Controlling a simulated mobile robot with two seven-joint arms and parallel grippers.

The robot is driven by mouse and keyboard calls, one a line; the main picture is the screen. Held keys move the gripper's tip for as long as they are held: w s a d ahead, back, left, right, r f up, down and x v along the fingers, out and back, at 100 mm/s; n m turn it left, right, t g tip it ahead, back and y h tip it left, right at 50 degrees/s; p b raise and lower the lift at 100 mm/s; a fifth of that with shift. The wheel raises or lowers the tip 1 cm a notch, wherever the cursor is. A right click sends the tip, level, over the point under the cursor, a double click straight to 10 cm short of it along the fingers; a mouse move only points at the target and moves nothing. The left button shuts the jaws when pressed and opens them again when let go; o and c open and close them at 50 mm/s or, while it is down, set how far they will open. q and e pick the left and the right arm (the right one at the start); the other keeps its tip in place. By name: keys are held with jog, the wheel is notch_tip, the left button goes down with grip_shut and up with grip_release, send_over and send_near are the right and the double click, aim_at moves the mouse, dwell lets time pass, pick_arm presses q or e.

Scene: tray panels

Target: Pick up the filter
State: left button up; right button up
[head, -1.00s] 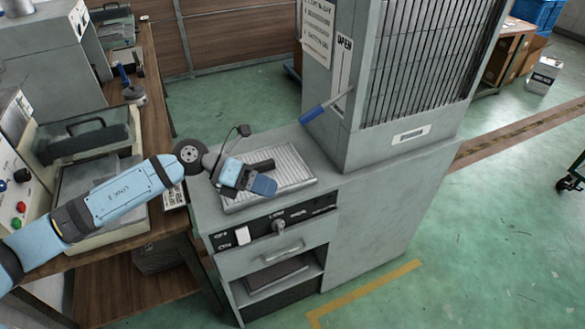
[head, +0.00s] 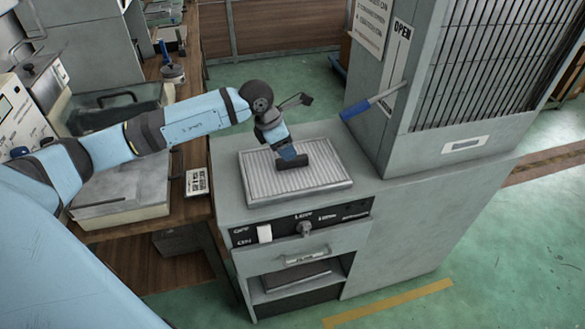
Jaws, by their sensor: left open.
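The filter (head: 325,180), a light grey ribbed panel with a pale frame, lies flat on top of the grey cabinet. A dark bar (head: 293,163), apparently its handle, shows near the middle of the panel. My left gripper (head: 289,154) points down over the panel's middle, right at the dark bar. Its jaws are open. Its fingertips are small and partly hidden, so I cannot tell whether they touch the bar or straddle it. My right gripper is not in view.
A tall grey unit (head: 400,125) with a blue-handled lever (head: 356,109) stands right of the filter. The cabinet front (head: 305,228) has switches and a drawer. A wooden bench with equipment (head: 120,195) is at the left.

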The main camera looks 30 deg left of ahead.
aim_at(292, 165)
pick_arm(q)
jog(key=shift+x, duration=2.7)
jog(key=shift+s+a, duration=0.1)
jog(key=shift+a, duration=0.15)
grip_shut()
